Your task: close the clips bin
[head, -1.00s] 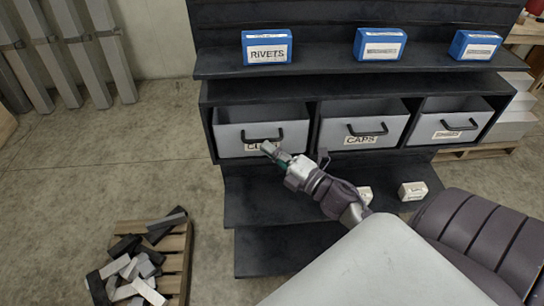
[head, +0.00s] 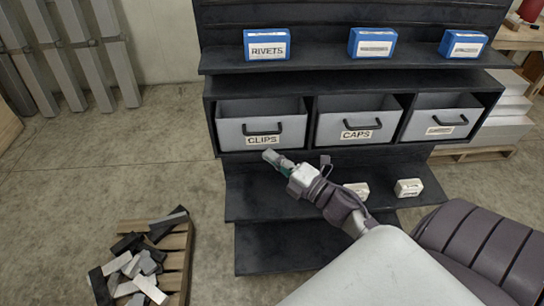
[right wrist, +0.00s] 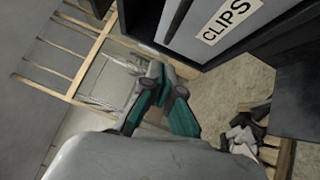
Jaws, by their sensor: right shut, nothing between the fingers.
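The clips bin (head: 236,134) is a grey open-topped bin with a black handle and a CLIPS label, at the left of the shelf's bin row in the head view. Its front looks about level with the caps bin's front. It also shows in the right wrist view (right wrist: 185,28), at the top. My right gripper (head: 269,155) is shut and empty, just below the bin's label in the head view. In the right wrist view its fingers (right wrist: 165,72) are apart from the bin front. My left gripper is not in view.
The caps bin (head: 335,129) and a third bin (head: 420,122) sit to the right. Blue boxes, including rivets (head: 267,44), stand on the shelf above. White boxes (head: 408,188) lie on the shelf below. A pallet of metal offcuts (head: 177,262) stands at the lower left; floor around it is free.

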